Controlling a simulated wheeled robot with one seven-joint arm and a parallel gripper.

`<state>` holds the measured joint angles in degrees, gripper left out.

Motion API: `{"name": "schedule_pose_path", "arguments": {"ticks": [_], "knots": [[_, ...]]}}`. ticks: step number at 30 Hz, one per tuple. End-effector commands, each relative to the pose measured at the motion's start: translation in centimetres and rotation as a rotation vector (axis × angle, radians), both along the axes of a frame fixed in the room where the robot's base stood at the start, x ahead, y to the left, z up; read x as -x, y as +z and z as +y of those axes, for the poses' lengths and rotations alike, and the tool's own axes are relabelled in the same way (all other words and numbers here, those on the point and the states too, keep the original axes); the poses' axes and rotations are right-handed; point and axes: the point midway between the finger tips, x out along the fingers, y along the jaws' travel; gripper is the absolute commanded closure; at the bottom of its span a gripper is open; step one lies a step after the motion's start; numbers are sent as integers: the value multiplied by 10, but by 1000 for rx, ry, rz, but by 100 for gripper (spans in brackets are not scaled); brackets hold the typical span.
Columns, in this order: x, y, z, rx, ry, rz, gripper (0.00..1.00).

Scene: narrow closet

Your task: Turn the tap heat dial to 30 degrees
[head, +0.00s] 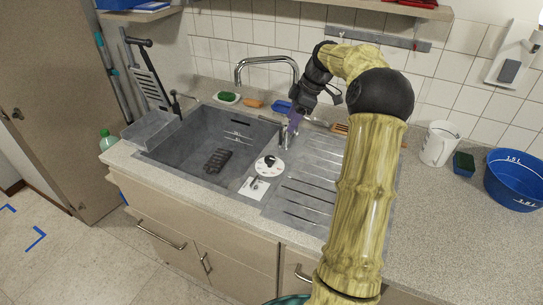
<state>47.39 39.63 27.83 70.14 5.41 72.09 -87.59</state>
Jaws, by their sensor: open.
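The heat dial appears to be a white round disc (262,170) with a dark knob and small dark marks, on the sink's front area between basin and drainboard. Its numbers are too small to read. The chrome tap (266,60) arches over the back of the sink. My gripper (292,127) is open, pointing down above the back of the sink, behind and to the right of the disc and apart from it. Its fingertips are small and partly dark, near a short metal fitting (283,138).
A white card (254,188) lies in front of the disc. The grey basin (190,150) holds a dark object (218,160). The ribbed drainboard (306,188) is bare.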

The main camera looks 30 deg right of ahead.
Motion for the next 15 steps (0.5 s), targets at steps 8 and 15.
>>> {"name": "schedule_pose_path", "arguments": {"ticks": [8,15], "knots": [[-8,-40,15,-2,2,3,45],[-15,-79,30,-2,2,4,45]]}}
